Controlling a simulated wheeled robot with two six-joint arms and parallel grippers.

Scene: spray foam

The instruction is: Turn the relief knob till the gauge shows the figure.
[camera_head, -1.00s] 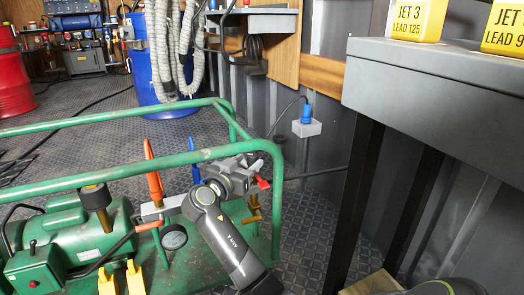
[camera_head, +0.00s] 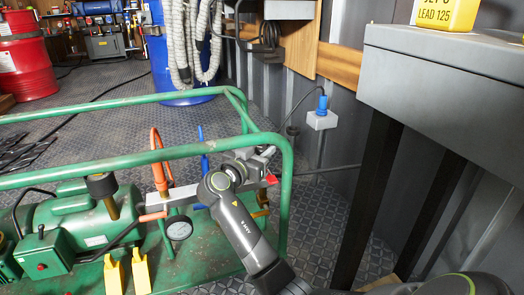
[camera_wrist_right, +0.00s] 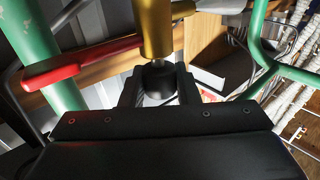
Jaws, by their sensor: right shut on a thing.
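The pressure gauge (camera_head: 179,229), a small round white dial with a dark rim, sits at the front of the grey manifold (camera_head: 182,193) on the green pump frame. Its needle and figures are too small to read. My right gripper (camera_head: 246,165) is at the manifold's right end, near a red lever (camera_head: 271,179). In the right wrist view, my right gripper (camera_wrist_right: 159,88) is shut on the black relief knob (camera_wrist_right: 159,76), under a brass body (camera_wrist_right: 155,28). The red lever (camera_wrist_right: 80,64) lies left of it. In the head view my own arm hides the knob. My left gripper is out of view.
Green frame rails (camera_head: 130,158) run around the pump (camera_head: 87,222) and close to my right arm. A grey bench (camera_head: 445,85) with a yellow "LEAD 125" block (camera_head: 447,14) stands at right. Orange (camera_head: 157,160) and blue (camera_head: 203,150) hoses rise left of my gripper.

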